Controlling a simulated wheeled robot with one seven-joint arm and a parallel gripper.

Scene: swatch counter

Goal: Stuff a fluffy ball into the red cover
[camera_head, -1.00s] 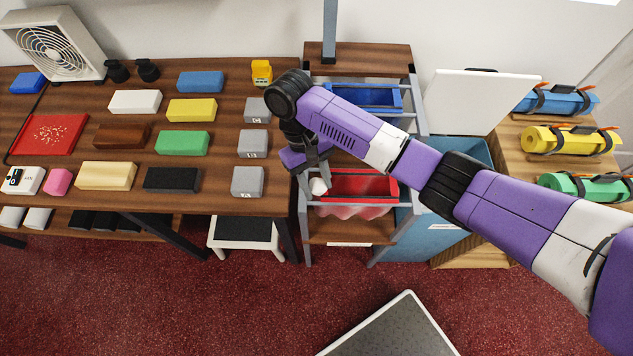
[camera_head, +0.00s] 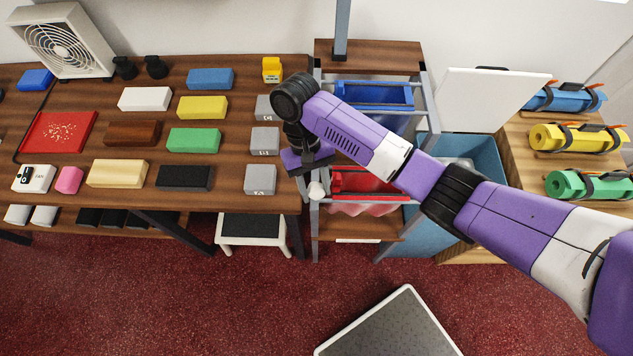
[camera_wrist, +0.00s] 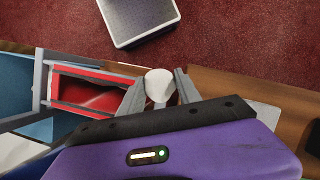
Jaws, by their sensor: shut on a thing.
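My gripper (camera_wrist: 159,90) is shut on a white fluffy ball (camera_wrist: 159,84), which shows between the two grey fingertips in the wrist view. In the head view the ball (camera_head: 317,189) is a small white lump below my gripper (camera_head: 312,180), at the left edge of the rack. The red cover (camera_head: 362,182) hangs open in a red frame on the rack, with its cloth sagging below. In the wrist view the red cover (camera_wrist: 95,94) lies to the left of the ball, apart from it. My arm hides part of the rack in the head view.
A blue cover (camera_head: 374,95) hangs in the rack behind the red one. The wooden counter (camera_head: 230,150) to the left holds several coloured blocks, a fan (camera_head: 62,40) and a red tray (camera_head: 60,133). A blue bin (camera_head: 480,160) stands right of the rack.

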